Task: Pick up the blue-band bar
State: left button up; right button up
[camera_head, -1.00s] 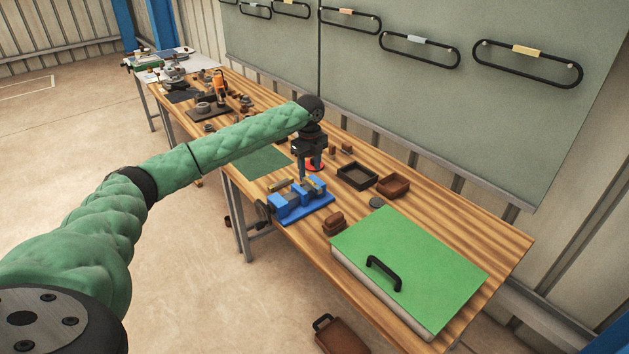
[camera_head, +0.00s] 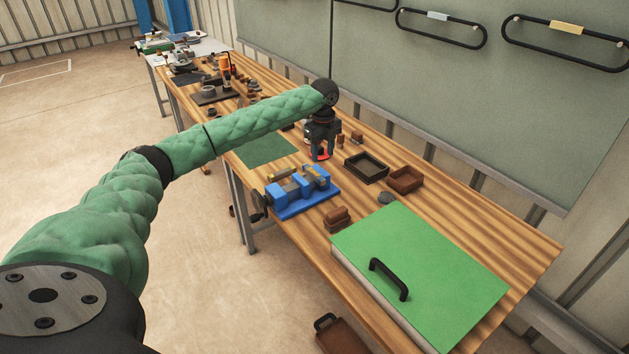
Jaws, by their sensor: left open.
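The bar with a pale blue-grey band (camera_head: 438,16) is a long black loop hung flat on the grey wall panel, at the top right of the head view. It is the closest match to a blue band in sight. My left gripper (camera_head: 322,157) points down over the workbench, behind the blue vise (camera_head: 302,192), well below and left of that bar. It is open, with a red thing showing around its fingers; I cannot tell whether they touch it. My right gripper is out of view.
A yellow-band loop (camera_head: 567,27) hangs to the right. The workbench (camera_head: 460,205) carries a dark tray (camera_head: 366,168), a brown tray (camera_head: 406,180) and a green-topped box (camera_head: 420,265) with a black handle. A brown case (camera_head: 343,338) stands on the floor below.

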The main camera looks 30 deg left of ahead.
aim_at(323, 179)
pick_arm(q)
notch_tip(323, 179, down, 3)
jog(key=shift+s+r+b, duration=0.15)
jog(key=shift+b, duration=0.85)
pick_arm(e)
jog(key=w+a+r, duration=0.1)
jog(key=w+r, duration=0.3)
pick_arm(q)
jog(key=shift+f, duration=0.35)
notch_tip(323, 179, down, 2)
jog(key=shift+p, duration=0.6)
notch_tip(323, 179, down, 4)
jog(key=p, duration=0.2)
jog(key=shift+d+p, duration=0.1)
jog(key=shift+p, duration=0.2)
jog(key=shift+f, duration=0.65)
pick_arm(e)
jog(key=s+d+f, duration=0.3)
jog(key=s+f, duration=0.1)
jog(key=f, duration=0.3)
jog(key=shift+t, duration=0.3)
pick_arm(q)
grip_shut()
